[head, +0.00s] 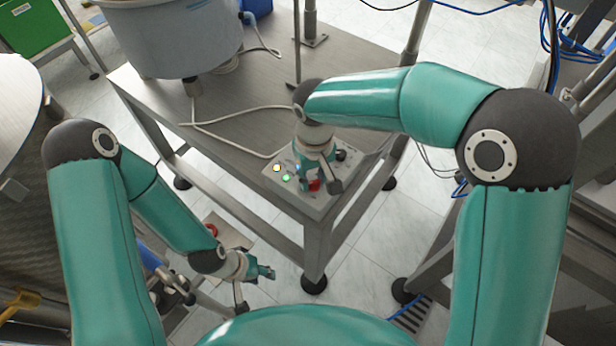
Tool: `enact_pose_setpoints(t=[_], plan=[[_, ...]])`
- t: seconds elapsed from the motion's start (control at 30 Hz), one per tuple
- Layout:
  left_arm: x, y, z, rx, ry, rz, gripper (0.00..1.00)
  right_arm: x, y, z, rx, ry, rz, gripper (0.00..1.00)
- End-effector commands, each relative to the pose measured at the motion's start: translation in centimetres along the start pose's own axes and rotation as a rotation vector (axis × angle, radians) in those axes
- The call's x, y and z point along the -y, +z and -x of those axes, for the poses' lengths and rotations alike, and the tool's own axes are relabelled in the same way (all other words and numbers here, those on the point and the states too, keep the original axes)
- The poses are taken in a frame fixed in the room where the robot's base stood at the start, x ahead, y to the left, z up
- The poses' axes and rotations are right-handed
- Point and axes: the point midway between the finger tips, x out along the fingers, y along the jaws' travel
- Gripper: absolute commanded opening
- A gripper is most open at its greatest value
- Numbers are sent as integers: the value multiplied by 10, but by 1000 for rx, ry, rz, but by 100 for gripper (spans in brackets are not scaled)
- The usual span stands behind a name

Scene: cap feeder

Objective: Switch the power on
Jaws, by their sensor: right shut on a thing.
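The control panel (287,193) is a grey plate at the table's front corner. A yellow light (277,168) and a green light (286,178) are lit on it. A black knob (341,155) stands at its right side. My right gripper (313,184) points down onto the panel and is shut on a red switch (315,186), most of which the fingers hide. My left gripper (268,272) hangs low, left of the table's front leg, away from the panel. It looks empty, but its fingers are too small to tell open from shut.
The metal table (240,125) carries a large grey bowl (175,40) and a loose white cable (225,140). A red button (211,230) on a plate is near my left forearm. A green bin (30,25) stands at the far left. Frames and blue cables are at the right.

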Motion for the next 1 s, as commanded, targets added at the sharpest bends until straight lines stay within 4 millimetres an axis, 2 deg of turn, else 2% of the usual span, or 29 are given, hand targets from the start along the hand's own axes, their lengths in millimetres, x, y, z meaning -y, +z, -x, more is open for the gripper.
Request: enact_pose_setpoints(t=[0.53,0.57,0.67,0.7,1.0], plan=[[0,0,-2,0,0,0,40,-3,2,0,7,5,-30,0],[0,0,-2,0,0,0,40,-3,2,0,7,5,-30,36],[1,0,-2,0,0,0,40,-2,2,0,6,4,-30,53],[0,0,-2,0,0,0,40,-2,2,0,6,3,-29,56],[0,0,-1,0,0,0,40,0,1,1,3,2,-28,56]])
